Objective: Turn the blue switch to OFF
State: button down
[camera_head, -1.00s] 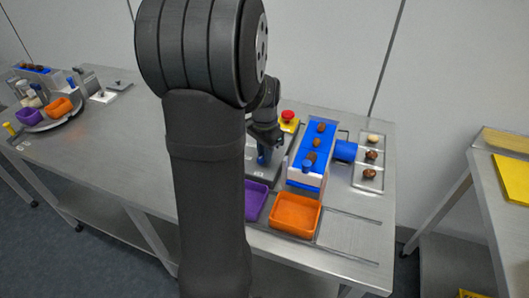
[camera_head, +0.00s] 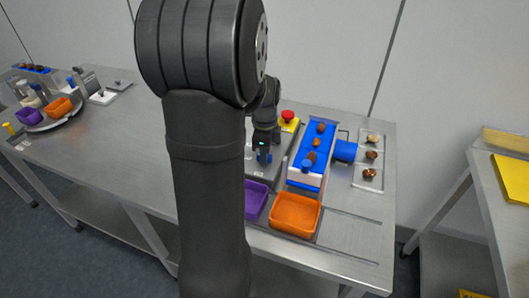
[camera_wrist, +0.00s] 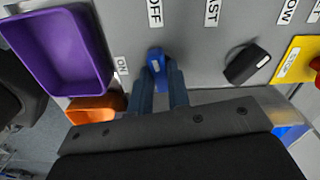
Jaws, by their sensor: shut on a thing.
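The blue switch (camera_wrist: 157,60) is on the grey control panel (camera_wrist: 195,50) in the wrist view. The ON label (camera_wrist: 122,66) is to its left and the OFF label (camera_wrist: 154,12) is above it. Its visible end points up the picture, roughly toward OFF; its exact setting is hard to tell. My gripper (camera_wrist: 161,76) is shut on the blue switch, with one finger on each side, hiding its lower part. In the head view my gripper (camera_head: 265,154) is at the panel, left of the conveyor, and mostly covers the switch.
A black switch (camera_wrist: 246,64) and a red button (camera_head: 288,115) on a yellow base are nearby. A purple bin (camera_head: 256,199) and an orange bin (camera_head: 295,214) stand in front. The blue-belted conveyor (camera_head: 324,134) carries several dates, close to my gripper's right.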

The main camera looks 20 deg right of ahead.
jog(key=shift+m, duration=1)
jog(key=c, duration=1.4)
grip_release()
jog(key=shift+o, duration=0.2)
notch_tip(320, 180, up, 18)
jog(key=shift+f, duration=0.25)
notch_tip(320, 180, down, 18)
jog(key=shift+r, duration=0.25)
